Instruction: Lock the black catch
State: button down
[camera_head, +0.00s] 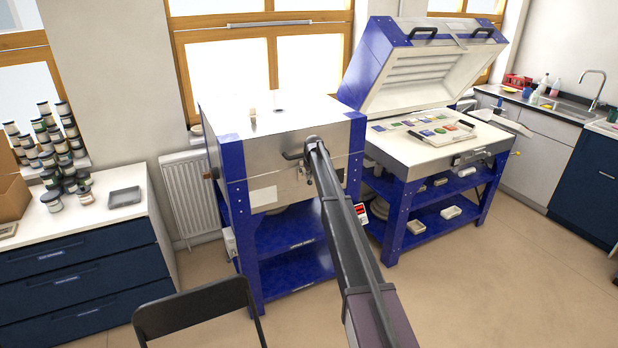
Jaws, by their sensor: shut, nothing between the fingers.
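The left kiln (262,195) is a silver box with blue corner posts, and its lid is down. My arm reaches up from the bottom of the view to the kiln's front face. My gripper (313,148) is small and dark at the far end of the arm, shut and empty, by the front seam. A black handle-like part (291,156) shows just left of it on the kiln front. I cannot tell if this is the black catch or a handle. My gripper and arm hide part of the front behind them, and contact cannot be made out.
A second kiln (400,152) stands open at the right, with coloured glass pieces inside. A black chair (195,305) stands in front at lower left. A drawer cabinet (75,275) with jars is at left, a sink (565,108) at far right. Floor at lower right is clear.

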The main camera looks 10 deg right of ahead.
jog(key=shift+w+f+b, duration=0.1)
jog(key=shift+f+b, duration=0.2)
jog(key=shift+f, duration=0.25)
jog(key=shift+d, duration=0.2)
